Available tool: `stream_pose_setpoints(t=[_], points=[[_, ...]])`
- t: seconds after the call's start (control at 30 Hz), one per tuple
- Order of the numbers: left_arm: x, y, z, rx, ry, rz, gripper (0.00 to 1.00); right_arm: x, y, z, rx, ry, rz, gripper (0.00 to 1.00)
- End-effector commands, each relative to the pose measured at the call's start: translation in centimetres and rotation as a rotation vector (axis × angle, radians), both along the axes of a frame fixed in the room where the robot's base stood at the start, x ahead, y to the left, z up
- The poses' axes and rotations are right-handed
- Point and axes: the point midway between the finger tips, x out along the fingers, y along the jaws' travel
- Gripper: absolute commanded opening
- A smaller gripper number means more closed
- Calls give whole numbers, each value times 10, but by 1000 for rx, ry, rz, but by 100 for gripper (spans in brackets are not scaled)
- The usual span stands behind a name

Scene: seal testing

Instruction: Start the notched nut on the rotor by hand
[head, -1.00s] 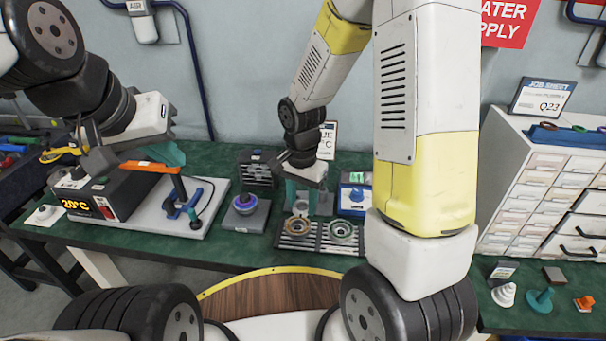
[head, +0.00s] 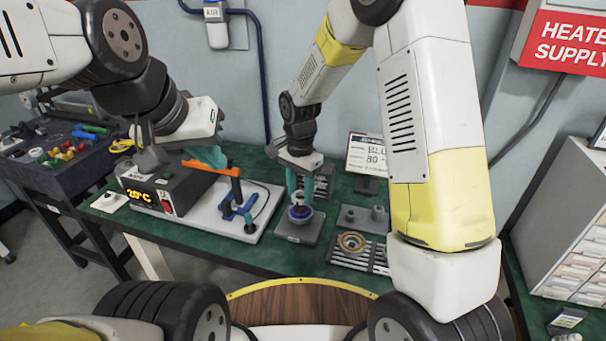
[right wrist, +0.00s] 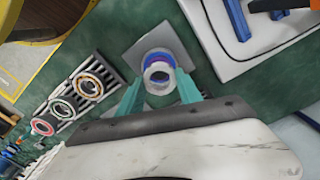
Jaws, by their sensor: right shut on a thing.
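The rotor (head: 301,211), a round part with white, purple and blue rings, stands on a grey square base (head: 292,233) on the green bench. My right gripper (head: 299,193) points down directly above it. In the right wrist view, the teal fingers (right wrist: 159,91) are shut on a pale grey ring, seemingly the notched nut (right wrist: 158,90), roughly over the rotor (right wrist: 160,61). Whether the nut touches the rotor's thread I cannot tell. My left gripper (head: 208,156) hangs over the heater box, beside the orange bar; its jaw gap is unclear.
A heater box (head: 160,192) showing 20°C and a white plate (head: 232,222) with a blue and orange stand lie left of the rotor. Right of it are a slotted rack (head: 345,258) with rings and a grey block (head: 350,222) with pegs. My right forearm blocks the bench beyond.

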Motion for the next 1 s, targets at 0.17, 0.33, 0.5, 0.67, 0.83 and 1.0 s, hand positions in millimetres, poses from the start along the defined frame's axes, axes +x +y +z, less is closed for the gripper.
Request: stream_pose_setpoints(t=[0.17,0.33,0.5,0.67,0.83,1.0], points=[[0,0,0,0,0,0,0,-1,-1,-22,-2,3,0,0],[0,0,0,0,0,0,0,0,-1,-20,1,0,326,0],[0,0,0,0,0,0,0,0,-1,-19,1,-1,616,0],[0,0,0,0,0,0,0,0,-1,-19,1,0,851,0],[0,0,0,0,0,0,0,0,0,-19,-1,0,1003,0],[0,0,0,0,0,0,0,0,0,-19,0,-1,1052,0]])
